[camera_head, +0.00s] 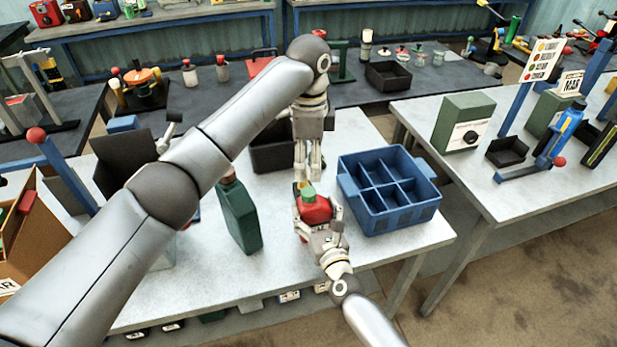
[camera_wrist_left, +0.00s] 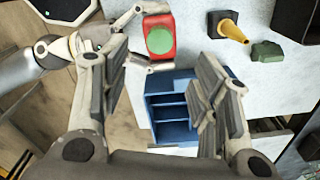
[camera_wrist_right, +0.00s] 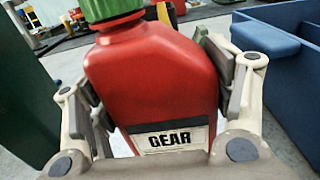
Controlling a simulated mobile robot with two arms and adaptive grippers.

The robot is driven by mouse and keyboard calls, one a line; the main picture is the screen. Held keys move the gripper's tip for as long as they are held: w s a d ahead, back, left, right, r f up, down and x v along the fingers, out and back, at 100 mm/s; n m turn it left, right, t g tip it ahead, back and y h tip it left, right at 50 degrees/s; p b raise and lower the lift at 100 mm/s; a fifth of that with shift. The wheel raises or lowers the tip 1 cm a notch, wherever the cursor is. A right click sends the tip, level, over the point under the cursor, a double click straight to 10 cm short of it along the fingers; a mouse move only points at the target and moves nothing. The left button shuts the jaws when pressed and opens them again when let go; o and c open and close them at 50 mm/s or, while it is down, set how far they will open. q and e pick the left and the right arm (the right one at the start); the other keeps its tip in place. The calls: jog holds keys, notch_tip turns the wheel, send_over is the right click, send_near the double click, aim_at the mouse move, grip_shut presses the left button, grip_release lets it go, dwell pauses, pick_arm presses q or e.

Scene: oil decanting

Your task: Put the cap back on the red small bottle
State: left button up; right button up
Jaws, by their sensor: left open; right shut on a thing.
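The red small bottle (camera_head: 315,210) is held upright by my right gripper (camera_head: 318,226) above the light table, left of the blue crate. The right wrist view shows the bottle (camera_wrist_right: 155,75) between the fingers, with a GEAR label. A green cap (camera_head: 308,191) sits on the bottle's top; it also shows in the right wrist view (camera_wrist_right: 110,8) and in the left wrist view (camera_wrist_left: 159,41). I cannot tell how tight it is. My left gripper (camera_head: 302,178) points down just above the cap. Its fingers are open and empty in the left wrist view (camera_wrist_left: 160,88).
The blue crate (camera_head: 410,216) with several compartments stands close right of the bottle. A dark green bottle (camera_head: 240,215) stands to the left. A dark bin (camera_head: 270,158) is behind the left gripper. The table's front strip is fairly clear.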

pick_arm(q)
jog(key=shift+r, duration=1.55)
pick_arm(e)
jog(key=o, duration=2.1)
jog(key=shift+c, duration=0.2)
jog(key=shift+s, duration=0.1)
jog(key=v, duration=1.2)
